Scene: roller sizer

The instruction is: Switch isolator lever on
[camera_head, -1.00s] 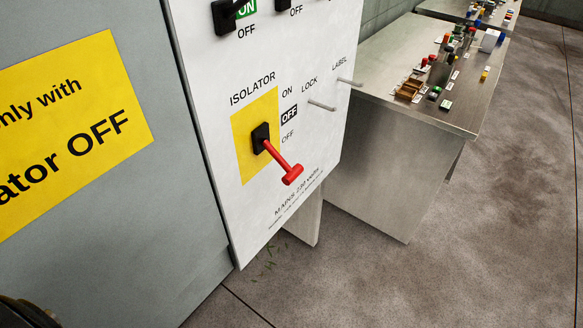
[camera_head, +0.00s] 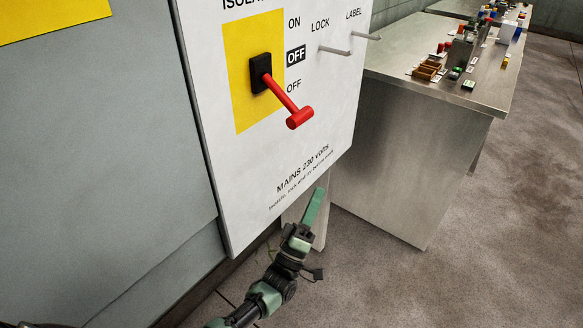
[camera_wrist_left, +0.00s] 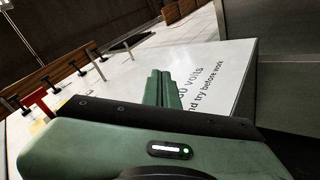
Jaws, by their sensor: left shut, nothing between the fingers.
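The isolator lever (camera_head: 291,103) is red with a crossbar end. It juts out and slopes down to the right from a black mount (camera_head: 260,73) on a yellow plate (camera_head: 240,48). The plate is on the white panel (camera_head: 230,170), beside ON, OFF and OFF labels; the middle OFF is highlighted in black. In the left wrist view, part of the red lever (camera_wrist_left: 36,103) shows at the left. My left gripper (camera_head: 317,203) is below the lever, near the panel's lower edge and apart from the lever. Its green fingers (camera_wrist_left: 162,88) are shut and empty. My right gripper is not in view.
Two pegs stick out of the panel under LOCK (camera_head: 335,50) and LABEL (camera_head: 367,36). A metal bench (camera_head: 400,130) with small parts on top stands to the right. The floor at the right is clear.

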